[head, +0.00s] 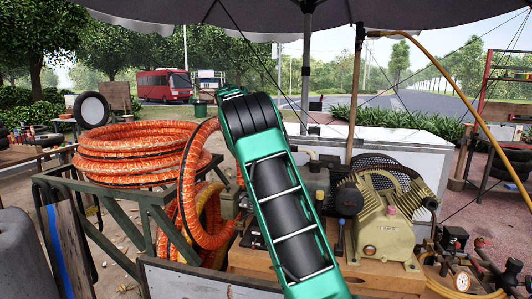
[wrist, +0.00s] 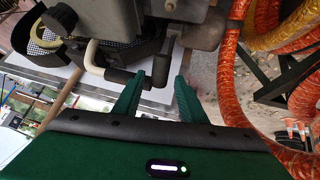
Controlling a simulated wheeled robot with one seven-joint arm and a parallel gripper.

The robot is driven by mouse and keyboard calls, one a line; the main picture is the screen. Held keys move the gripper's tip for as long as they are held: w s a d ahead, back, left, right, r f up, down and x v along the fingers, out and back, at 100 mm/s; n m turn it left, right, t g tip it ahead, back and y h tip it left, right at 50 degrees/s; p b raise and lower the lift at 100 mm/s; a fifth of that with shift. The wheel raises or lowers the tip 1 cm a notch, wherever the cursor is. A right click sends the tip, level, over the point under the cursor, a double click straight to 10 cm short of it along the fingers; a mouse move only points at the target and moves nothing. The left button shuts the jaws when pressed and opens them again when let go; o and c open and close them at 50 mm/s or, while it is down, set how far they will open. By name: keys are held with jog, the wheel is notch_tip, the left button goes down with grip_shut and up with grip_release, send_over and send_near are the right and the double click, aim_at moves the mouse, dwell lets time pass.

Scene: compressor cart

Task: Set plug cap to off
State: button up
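I cannot tell whether one of these is the plug cap. In the head view the beige compressor (head: 385,228) stands right of my green arm, with a small pinkish cap (head: 391,211) on its body. My gripper is hidden behind the arm there.
Orange hose coils (head: 140,152) rest on a dark metal frame (head: 150,205) left of my arm; they also show at the right in the wrist view (wrist: 290,25). A white box (head: 390,140) stands behind the compressor. A gauge (head: 462,281) lies at lower right.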

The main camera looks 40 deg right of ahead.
jog(key=v, duration=0.5)
jog(key=shift+a+r, duration=0.2)
jog(key=shift+r, duration=0.1)
jog(key=shift+s+r, duration=0.1)
jog(key=shift+r, duration=0.05)
jog(key=c, duration=0.7)
jog(key=s+a+r, duration=0.1)
jog(key=s+r, duration=0.1)
jog(key=r, duration=0.1)
jog(key=s+a+r+t+y, duration=0.1)
jog(key=s+a+r, duration=0.1)
jog(key=s+a+r+n+t, duration=0.1)
jog(key=s+a+r, duration=0.1)
jog(key=r, duration=0.1)
jog(key=shift+a+r+y, duration=0.1)
jog(key=shift+r+y, duration=0.2)
jog(key=shift+r, duration=0.05)
grip_shut()
jog(key=x, duration=1.4)
jog(key=shift+w+a, duration=0.1)
